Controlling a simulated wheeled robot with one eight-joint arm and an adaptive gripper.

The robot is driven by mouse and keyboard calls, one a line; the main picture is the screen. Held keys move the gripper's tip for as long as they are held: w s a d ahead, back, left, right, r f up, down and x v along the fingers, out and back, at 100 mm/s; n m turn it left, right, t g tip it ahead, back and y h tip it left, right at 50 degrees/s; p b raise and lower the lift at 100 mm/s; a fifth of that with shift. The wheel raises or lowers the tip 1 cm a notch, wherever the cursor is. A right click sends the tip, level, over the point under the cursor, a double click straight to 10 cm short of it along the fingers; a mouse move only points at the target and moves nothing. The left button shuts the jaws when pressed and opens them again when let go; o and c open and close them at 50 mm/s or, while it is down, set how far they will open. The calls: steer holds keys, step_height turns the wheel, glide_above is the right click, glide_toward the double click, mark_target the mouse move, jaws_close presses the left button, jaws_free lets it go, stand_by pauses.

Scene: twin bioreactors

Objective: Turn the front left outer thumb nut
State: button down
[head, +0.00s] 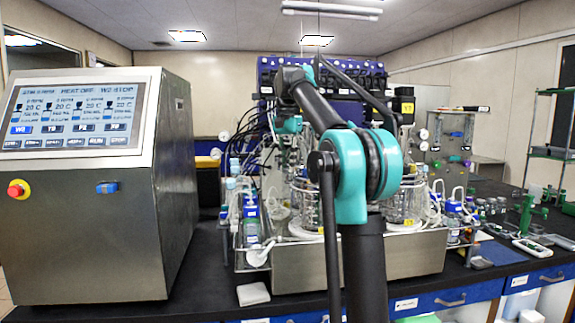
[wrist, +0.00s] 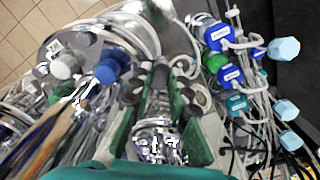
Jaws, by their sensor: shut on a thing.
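In the wrist view my gripper (wrist: 161,88) reaches down onto a bioreactor's crowded metal head, its green-padded fingers converging at dark tips. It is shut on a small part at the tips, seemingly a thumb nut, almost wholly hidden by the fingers. Dark round knobs (wrist: 199,97) sit close beside the fingers. In the head view the left glass vessel (head: 304,206) and the right glass vessel (head: 403,206) stand side by side. My arm covers the space between them, and the fingertips cannot be made out there.
Blue-capped bottles (wrist: 218,36) with tubing stand close right of the fingers in the wrist view. A blue cap (wrist: 107,71) and cables crowd the left. In the head view a control cabinet (head: 85,225) stands left, and green-handled tools (head: 530,212) lie right.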

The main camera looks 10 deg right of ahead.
steer(key=m, duration=1.1)
steer(key=shift+m, duration=0.4)
stand_by(0.3)
steer(key=c, duration=1.4)
jaws_free()
steer(key=shift+c, duration=0.2)
steer(key=shift+r, duration=0.1)
steer(key=shift+r, duration=3.65)
